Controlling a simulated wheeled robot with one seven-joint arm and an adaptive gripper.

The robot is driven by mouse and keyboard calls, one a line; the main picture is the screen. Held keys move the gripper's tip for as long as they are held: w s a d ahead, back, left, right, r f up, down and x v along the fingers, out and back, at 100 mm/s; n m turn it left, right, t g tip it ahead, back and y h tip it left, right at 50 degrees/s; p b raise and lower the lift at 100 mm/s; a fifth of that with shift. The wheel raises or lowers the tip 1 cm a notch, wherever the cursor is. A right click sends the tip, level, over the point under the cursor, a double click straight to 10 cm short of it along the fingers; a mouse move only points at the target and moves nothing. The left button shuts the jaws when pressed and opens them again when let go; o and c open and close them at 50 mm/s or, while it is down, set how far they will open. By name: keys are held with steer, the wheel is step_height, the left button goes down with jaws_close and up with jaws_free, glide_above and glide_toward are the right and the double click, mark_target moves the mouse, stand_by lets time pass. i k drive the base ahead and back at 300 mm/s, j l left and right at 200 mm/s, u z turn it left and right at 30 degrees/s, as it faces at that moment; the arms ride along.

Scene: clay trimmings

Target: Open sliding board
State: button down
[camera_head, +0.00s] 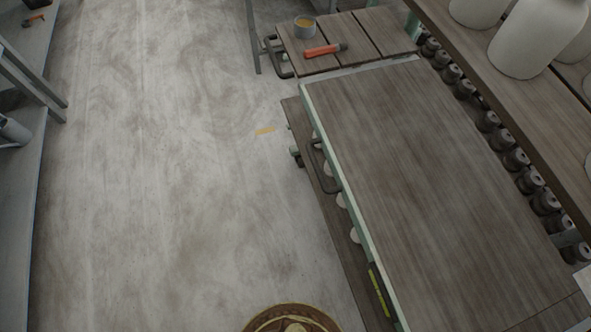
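The sliding board (420,180) is a large brown wood-grained panel with a pale green frame edge, running from the upper middle to the lower right. A dark looped handle (320,166) shows at its left edge. I cannot tell whether the handle is fixed to the board or to the frame below. My gripper is not in view.
Large pale jars (535,40) stand upper right beside rollers (515,160). A round brown object (292,318) shows at the bottom. Open floor (170,180) lies left.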

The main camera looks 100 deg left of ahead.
mark_target(449, 242)
steer(key=u, duration=3)
steer(key=i+j+u, duration=0.4)
steer(key=k+j, duration=0.05)
steer(key=j, duration=0.1)
